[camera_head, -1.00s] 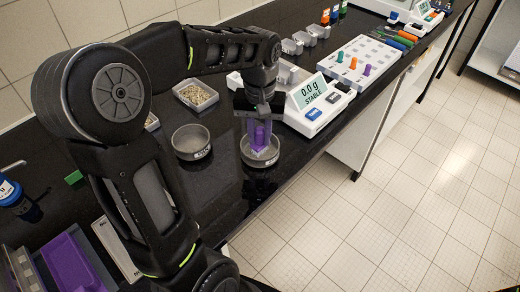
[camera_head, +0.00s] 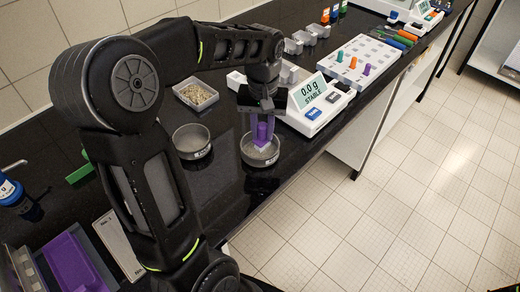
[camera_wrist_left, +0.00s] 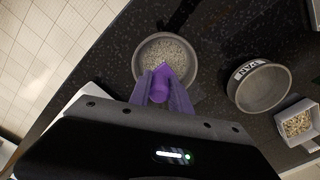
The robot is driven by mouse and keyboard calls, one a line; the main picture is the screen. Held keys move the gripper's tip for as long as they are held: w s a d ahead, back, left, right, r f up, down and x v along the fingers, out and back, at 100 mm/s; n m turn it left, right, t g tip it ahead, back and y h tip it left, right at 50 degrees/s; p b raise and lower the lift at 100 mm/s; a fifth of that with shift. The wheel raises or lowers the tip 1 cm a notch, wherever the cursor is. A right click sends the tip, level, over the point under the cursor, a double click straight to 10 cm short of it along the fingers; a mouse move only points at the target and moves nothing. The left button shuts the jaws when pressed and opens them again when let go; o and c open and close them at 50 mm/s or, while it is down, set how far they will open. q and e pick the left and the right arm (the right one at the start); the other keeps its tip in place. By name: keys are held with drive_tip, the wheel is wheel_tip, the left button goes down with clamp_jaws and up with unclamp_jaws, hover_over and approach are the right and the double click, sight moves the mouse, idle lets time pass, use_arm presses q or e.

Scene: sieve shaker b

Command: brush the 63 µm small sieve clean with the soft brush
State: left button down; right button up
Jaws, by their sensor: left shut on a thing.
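My left gripper (camera_head: 262,127) points down over a small round grey sieve (camera_head: 246,155) near the counter's front edge. It is shut on a purple brush (camera_head: 262,144), whose lower end is inside the sieve's rim. In the left wrist view the brush (camera_wrist_left: 162,82) stands between the purple fingers, over the speckled bottom of the sieve (camera_wrist_left: 138,62). I cannot tell whether the bristles touch the mesh. The sieve's label is too small to read. My right gripper is not in view.
A similar round pan (camera_head: 191,154) with a label stands just left of the sieve. Behind it is a tray of grains (camera_head: 196,94). A balance (camera_head: 312,112) reading 0.0 g stands close on the right. A white rack with coloured pegs (camera_head: 362,62) is farther back.

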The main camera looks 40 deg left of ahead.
sight(257, 157)
use_arm(q)
drive_tip(key=shift+s+d, duration=0.25)
drive_tip(key=shift+s, duration=0.6)
drive_tip(key=shift+f, duration=0.1)
drive_tip(key=shift+s+d+b, duration=0.25)
drive_tip(key=shift+s+b, duration=0.2)
drive_tip(key=shift+s, duration=0.45)
drive_tip(key=shift+w, duration=0.1)
drive_tip(key=shift+w+a+p, duration=0.2)
drive_tip(key=shift+w+p, duration=0.1)
drive_tip(key=shift+w, duration=0.25)
drive_tip(key=shift+w+a, duration=0.1)
drive_tip(key=shift+w, duration=0.15)
